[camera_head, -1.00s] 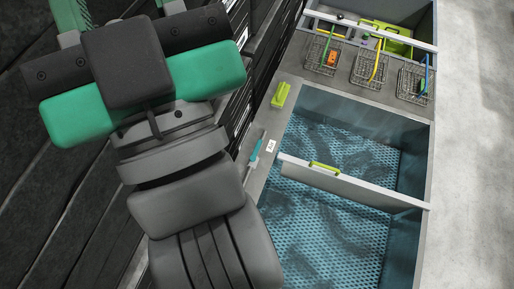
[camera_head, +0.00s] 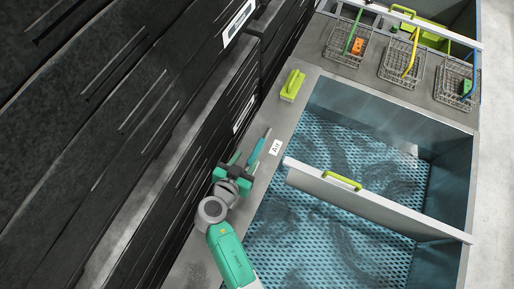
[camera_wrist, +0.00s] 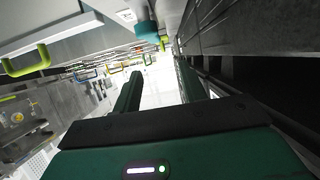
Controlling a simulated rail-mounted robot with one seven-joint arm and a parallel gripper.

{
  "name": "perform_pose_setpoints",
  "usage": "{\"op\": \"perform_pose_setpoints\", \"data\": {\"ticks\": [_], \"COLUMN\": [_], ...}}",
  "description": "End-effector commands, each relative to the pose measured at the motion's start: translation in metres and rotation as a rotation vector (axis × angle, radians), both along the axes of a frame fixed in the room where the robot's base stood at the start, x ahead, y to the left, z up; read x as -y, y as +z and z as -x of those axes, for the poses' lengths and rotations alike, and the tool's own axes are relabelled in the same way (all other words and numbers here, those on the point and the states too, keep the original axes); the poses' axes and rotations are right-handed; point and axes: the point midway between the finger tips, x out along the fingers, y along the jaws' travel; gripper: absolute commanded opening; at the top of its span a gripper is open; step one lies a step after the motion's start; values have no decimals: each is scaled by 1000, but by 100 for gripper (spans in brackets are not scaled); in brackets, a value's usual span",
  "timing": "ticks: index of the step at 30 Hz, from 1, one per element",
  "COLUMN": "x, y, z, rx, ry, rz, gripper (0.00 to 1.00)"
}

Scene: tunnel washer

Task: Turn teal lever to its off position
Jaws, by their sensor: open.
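The teal lever (camera_head: 256,152) lies along the left rim of the washer, beside a white label reading "Air" (camera_head: 276,147). Its grey tip points up and to the right in the head view. My gripper (camera_head: 239,165) is just left of and below the lever, and its small size hides the exact gap. In the wrist view my gripper (camera_wrist: 158,88) has its two fingers apart with nothing between them. A teal part (camera_wrist: 148,31), apparently the lever, shows above the fingertips, beyond them. The lever's base is partly hidden by my gripper in the head view.
A dark slatted wall (camera_head: 110,130) runs close along the left. The blue perforated basin (camera_head: 330,245) lies right, with a white divider (camera_head: 400,216) and green handle (camera_head: 342,181). A lime block (camera_head: 292,85) sits on the rim. Wire baskets (camera_head: 346,43) stand behind.

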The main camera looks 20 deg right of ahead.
Motion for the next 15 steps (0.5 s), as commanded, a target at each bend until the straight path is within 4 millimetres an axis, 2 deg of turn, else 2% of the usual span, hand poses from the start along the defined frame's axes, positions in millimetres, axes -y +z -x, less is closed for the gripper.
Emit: {"op": "perform_pose_setpoints", "data": {"ticks": [1, 7, 15], "x": [1, 4, 37], "y": [-14, -17, -36], "z": [5, 6, -25], "rx": [-8, -9, -9], "ry": [-5, -13, -13], "rz": [7, 11, 11], "gripper": [42, 42, 42]}}
